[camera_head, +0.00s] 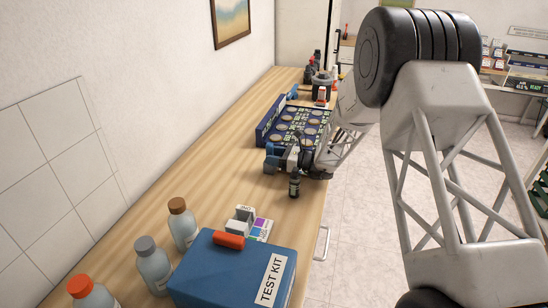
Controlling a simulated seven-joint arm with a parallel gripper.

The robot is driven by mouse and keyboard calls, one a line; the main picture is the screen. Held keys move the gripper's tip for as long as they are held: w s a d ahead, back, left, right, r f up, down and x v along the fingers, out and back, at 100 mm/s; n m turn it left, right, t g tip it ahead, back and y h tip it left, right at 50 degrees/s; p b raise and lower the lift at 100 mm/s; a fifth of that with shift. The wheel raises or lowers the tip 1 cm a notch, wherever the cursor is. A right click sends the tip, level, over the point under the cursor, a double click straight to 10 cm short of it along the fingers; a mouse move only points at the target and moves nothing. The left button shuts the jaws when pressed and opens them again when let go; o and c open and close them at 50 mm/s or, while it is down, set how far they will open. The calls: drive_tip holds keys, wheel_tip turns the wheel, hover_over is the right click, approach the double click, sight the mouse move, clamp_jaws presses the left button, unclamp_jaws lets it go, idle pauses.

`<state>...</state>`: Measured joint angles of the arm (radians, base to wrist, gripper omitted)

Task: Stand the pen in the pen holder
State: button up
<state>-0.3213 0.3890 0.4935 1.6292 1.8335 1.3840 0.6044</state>
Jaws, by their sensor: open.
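My gripper (280,160) hangs over the counter, just in front of the blue tray of round pieces. The jaws are open, and I see nothing held between them, though the fingertips are small and partly hidden in this view. A small dark bottle (294,186) stands right below and beside the gripper; I cannot tell whether they touch. I cannot make out the pen for certain. The pen holder is not clearly recognisable; a grey round container (322,78) stands at the far end of the counter among dark items, too small to identify.
The wooden counter (180,165) runs along the wall. A blue test kit box (225,275) and several capped bottles (152,265) stand in front. A grey-white holder (240,221) and colour card (260,229) lie behind the box. The blue tray (262,134) is farther back. The counter's left-middle is clear.

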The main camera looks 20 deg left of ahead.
drive_tip(key=d, duration=1.2)
idle(0.7)
drive_tip(key=shift+s+r, duration=0.25)
drive_tip(key=shift+r, duration=0.1)
drive_tip(key=s+d+r+n+g+h, duration=0.1)
drive_tip(key=s+d+r+n+h, duration=0.2)
drive_tip(key=s+d+r, duration=0.35)
drive_tip(key=s+d+r+n+h, duration=0.3)
drive_tip(key=s+r+n, duration=0.1)
drive_tip(key=s, duration=0.5)
drive_tip(key=s+d+r+n+g+h, duration=0.1)
drive_tip(key=s+d+r+n+h, duration=0.15)
drive_tip(key=s+d+r, duration=0.4)
drive_tip(key=s+d+n+t+h, duration=0.1)
drive_tip(key=s+d+n+h, duration=0.1)
drive_tip(key=s+d, duration=0.3)
drive_tip(key=s+d+r+n+t+h, duration=0.1)
drive_tip(key=s+d+n+t+h, duration=0.1)
drive_tip(key=s, duration=1)
drive_tip(key=s+d+r+n+t+h, duration=0.1)
drive_tip(key=s+d+n+h, duration=0.3)
drive_tip(key=s+d, duration=0.5)
drive_tip(key=shift+s+r+t+h, duration=0.2)
drive_tip(key=shift+s+t+h, duration=0.1)
drive_tip(key=shift+h, duration=0.55)
drive_tip(key=shift+d, duration=0.1)
